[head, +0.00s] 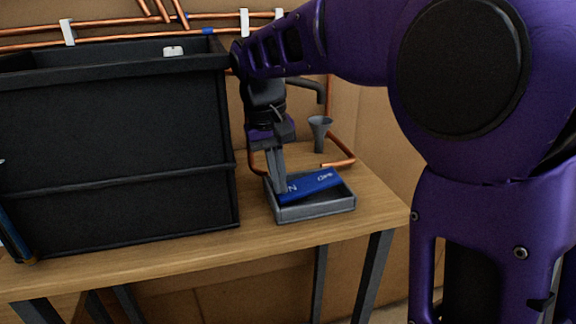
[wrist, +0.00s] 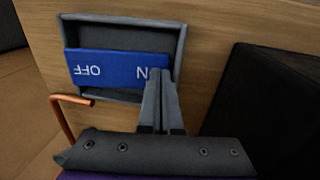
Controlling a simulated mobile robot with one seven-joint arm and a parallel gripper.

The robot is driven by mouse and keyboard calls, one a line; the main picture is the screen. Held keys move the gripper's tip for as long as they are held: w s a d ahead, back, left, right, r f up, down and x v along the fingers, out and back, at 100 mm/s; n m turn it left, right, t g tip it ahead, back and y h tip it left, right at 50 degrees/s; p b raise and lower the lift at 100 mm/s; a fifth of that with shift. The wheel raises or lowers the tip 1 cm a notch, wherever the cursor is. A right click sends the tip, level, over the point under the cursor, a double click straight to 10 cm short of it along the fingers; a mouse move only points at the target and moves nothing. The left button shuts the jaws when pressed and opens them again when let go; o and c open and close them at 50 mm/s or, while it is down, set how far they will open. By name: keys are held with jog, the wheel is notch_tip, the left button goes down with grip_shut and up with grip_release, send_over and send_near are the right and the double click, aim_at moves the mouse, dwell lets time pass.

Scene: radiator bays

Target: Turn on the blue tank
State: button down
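A blue rocker switch (head: 315,184) marked ON and OFF sits in a grey open box (head: 318,209) on the wooden table. It also shows in the wrist view (wrist: 112,69), where its box frames it. The OFF end looks raised and the ON end looks lower, in the box. My gripper (head: 280,190) points down at the ON end, its fingertips over or against that end; contact is hard to tell. In the wrist view my gripper (wrist: 161,75) has its two fingers together with nothing visible between them. No whole blue tank is in view.
A large black tank (head: 115,145) stands left of the switch on the table (head: 380,205). Copper pipes (head: 120,20) run along the back wall, and one bends beside the box (head: 343,160). A grey funnel (head: 319,130) stands behind. A blue-dark object (head: 15,235) is cut off at the left edge.

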notch_tip(320, 180, up, 17)
jog(key=a+p, duration=0.1)
jog(key=a, duration=0.1)
jog(key=shift+s+a, duration=0.2)
jog(key=shift+s, duration=0.1)
dwell(0.4)
